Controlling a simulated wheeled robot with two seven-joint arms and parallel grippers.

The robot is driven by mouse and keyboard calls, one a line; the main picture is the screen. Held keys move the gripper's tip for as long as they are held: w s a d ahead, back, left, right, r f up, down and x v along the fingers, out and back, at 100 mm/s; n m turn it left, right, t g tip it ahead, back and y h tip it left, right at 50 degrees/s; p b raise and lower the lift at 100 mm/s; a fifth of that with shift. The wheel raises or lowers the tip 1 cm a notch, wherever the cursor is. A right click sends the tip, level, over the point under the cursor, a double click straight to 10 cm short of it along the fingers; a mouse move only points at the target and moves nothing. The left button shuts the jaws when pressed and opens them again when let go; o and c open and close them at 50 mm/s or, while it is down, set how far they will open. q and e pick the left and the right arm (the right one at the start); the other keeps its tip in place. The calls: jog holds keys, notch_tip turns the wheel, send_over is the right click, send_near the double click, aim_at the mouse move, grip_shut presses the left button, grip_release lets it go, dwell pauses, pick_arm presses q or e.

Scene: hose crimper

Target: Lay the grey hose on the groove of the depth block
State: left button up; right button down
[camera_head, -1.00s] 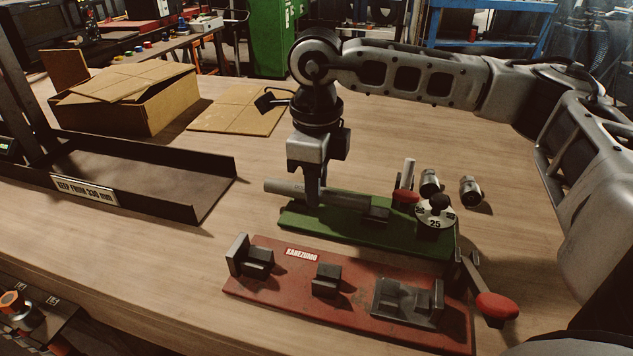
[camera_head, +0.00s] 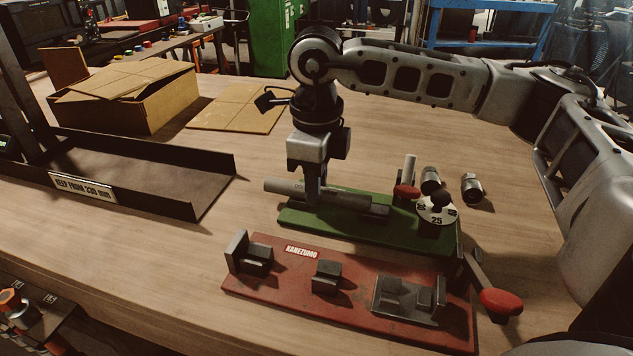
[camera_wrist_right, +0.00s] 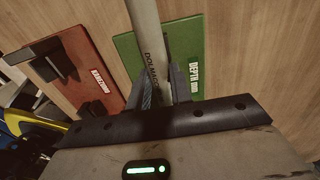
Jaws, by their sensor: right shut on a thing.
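The grey hose (camera_head: 285,187) is held near its middle by my right gripper (camera_head: 313,200), whose fingers are shut on it. It lies roughly level, along the length of the green depth block (camera_head: 420,238), with its left end sticking out past the plate. Its right part reaches the dark grooved piece (camera_head: 378,210); whether it touches the groove I cannot tell. In the right wrist view, the hose (camera_wrist_right: 148,35) runs between the fingers (camera_wrist_right: 163,92) over the green plate (camera_wrist_right: 190,35). My left gripper is not in view.
A red crimper base (camera_head: 345,318) with dark blocks and a red-knobbed lever (camera_head: 500,302) sits in front. A dial (camera_head: 436,212), an upright grey pin (camera_head: 409,170) and two metal fittings (camera_head: 472,187) are at the right. A dark tray (camera_head: 150,185) and cardboard box (camera_head: 135,95) are left.

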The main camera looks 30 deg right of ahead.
jog(key=shift+s+f+b, duration=0.15)
jog(key=shift+f+b, duration=0.2)
jog(key=shift+f, duration=0.1)
dwell(0.5)
jog(key=c, duration=1.2)
grip_release()
jog(key=shift+o, duration=0.2)
jog(key=shift+r, duration=0.1)
jog(key=shift+r+p, duration=0.95)
jog(key=shift+r, duration=0.4)
jog(key=shift+r+p, duration=1.8)
jog(key=shift+r, duration=0.95)
